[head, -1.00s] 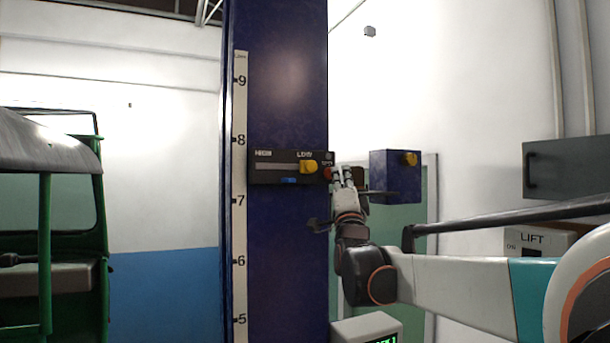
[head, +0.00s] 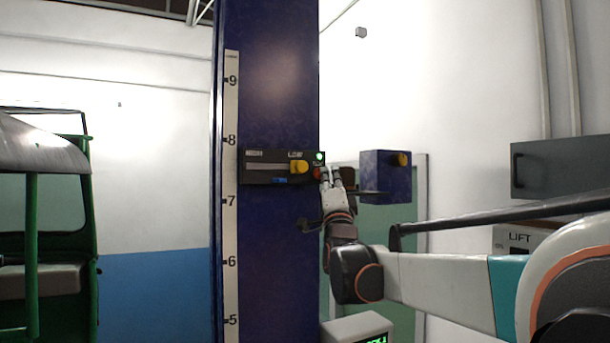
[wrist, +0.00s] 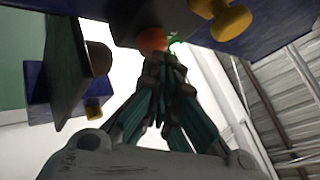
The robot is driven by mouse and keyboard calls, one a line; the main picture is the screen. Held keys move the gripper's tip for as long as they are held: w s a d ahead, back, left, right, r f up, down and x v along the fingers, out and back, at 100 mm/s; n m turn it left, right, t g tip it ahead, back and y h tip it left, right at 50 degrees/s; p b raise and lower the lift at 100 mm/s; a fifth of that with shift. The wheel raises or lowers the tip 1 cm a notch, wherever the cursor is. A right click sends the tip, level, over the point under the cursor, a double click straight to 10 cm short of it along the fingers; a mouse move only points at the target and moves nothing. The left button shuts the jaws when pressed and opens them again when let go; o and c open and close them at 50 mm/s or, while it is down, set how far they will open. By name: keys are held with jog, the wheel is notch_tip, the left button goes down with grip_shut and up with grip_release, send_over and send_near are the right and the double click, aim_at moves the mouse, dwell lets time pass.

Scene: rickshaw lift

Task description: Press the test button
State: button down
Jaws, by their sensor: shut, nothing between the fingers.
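The black control panel (head: 268,167) is on the blue lift column. It carries a slot with a yellow knob (head: 299,167) and a red button (head: 317,174) at its right end. A small green light (head: 319,157) glows above the red button. My gripper (head: 328,176) is shut and empty, with its fingertips right at the red button from the right. In the wrist view the fingertips (wrist: 163,62) lie just below the red button (wrist: 152,40), and the green light (wrist: 172,39) shows beside it. Whether they touch the button, I cannot tell.
A blue box with a yellow knob (head: 402,159) juts out just right of my gripper. The blue column (head: 275,260) has a numbered scale (head: 231,200). A green vehicle (head: 60,220) stands at the left. A LIFT box (head: 518,238) is at the right.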

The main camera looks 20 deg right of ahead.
jog(key=shift+s, duration=0.85)
jog(key=s, duration=0.5)
jog(key=shift+s+d, duration=0.1)
dwell(0.7)
